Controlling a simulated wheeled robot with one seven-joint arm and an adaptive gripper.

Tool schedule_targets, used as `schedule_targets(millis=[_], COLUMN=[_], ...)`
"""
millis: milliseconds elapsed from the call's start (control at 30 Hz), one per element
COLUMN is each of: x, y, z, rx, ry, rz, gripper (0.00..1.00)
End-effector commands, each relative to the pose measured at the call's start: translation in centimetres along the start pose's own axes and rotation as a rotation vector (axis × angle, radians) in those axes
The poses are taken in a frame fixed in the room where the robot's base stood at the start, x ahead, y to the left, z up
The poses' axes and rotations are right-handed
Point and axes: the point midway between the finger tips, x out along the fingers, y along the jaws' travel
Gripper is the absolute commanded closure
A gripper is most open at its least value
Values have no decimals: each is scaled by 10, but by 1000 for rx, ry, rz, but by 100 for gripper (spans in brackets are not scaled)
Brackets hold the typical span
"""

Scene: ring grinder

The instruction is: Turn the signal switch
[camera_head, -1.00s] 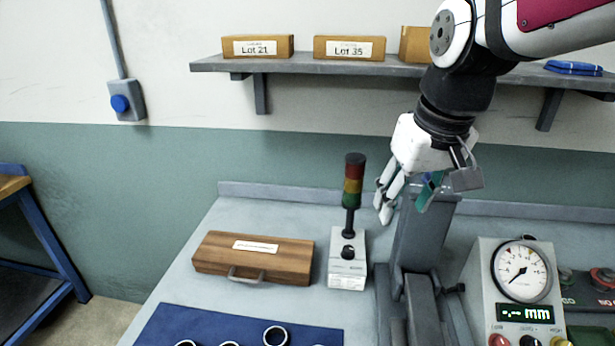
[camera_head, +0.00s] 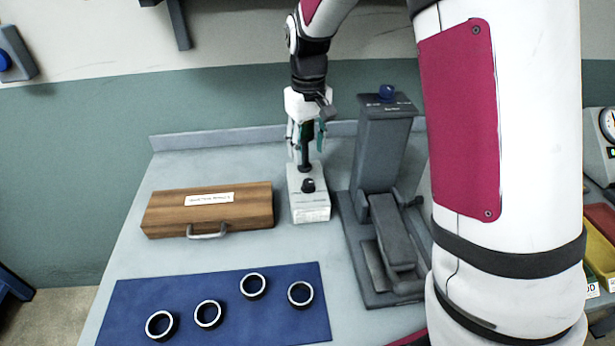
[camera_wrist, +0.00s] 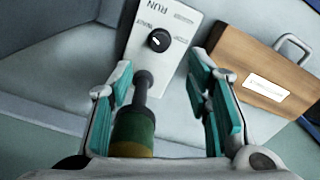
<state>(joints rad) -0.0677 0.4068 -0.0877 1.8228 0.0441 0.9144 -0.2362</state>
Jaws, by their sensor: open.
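The signal switch is a black rotary knob (camera_head: 308,185) on a white box (camera_head: 310,207) on the bench. In the wrist view the knob (camera_wrist: 159,40) has a light pointer mark, with "RUN" printed on the box beside it. The signal tower's dark post and green section (camera_wrist: 132,130) rise from the same box. My gripper (camera_head: 306,140) is above and behind the knob, around the tower in the head view. In the wrist view its teal finger pads (camera_wrist: 168,100) are spread wide, with the post nearer the left pad. They hold nothing, and the knob lies beyond the fingertips.
A wooden case (camera_head: 165,217) stands left of the switch box. A grey press-like stand (camera_head: 385,150) is close on its right. A blue mat (camera_head: 130,300) with several dark rings lies in front. My arm covers much of the right side.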

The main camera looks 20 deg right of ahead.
Motion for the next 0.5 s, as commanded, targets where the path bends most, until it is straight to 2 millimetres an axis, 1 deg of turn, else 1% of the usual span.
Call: schedule_targets(millis=[33, 100, 300, 500], x=[11, 26, 63, 90], y=[0, 0, 0, 0], z=[1, 2, 2, 1], rx=[0, 0, -1, 0], ry=[-5, -6, -5, -2], rz=[-1, -1, 0, 0], gripper=[55, 55, 55, 55])
